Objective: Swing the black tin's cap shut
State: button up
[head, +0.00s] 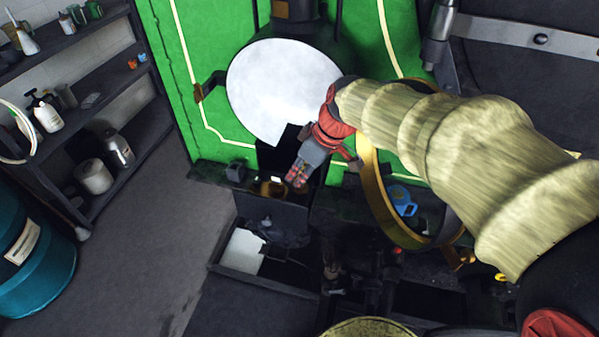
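My gripper (297,183) is at the centre, pointing down and left, over a dark ledge in front of the green panel. Its fingers are small here, and I cannot tell whether they are open or hold anything. A brass-coloured round piece (270,188) lies just left of the fingertips; I cannot tell whether they touch. I cannot clearly pick out the black tin or its cap. A small dark block (236,171) stands on the ledge farther left. The dark area behind my gripper is partly hidden by it.
A large pale disc (280,85) stands before the green panel (172,65), close above my gripper. A brass hoop (378,195) and blue can (402,200) are to the right. An open dark box (226,269) is below. Shelves (75,125) and a teal drum (30,250) are left; floor between is clear.

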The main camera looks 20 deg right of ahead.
jog(key=o, duration=0.5)
jog(key=shift+c, duration=0.2)
jog(key=v, duration=0.8)
jog(key=shift+c, duration=0.2)
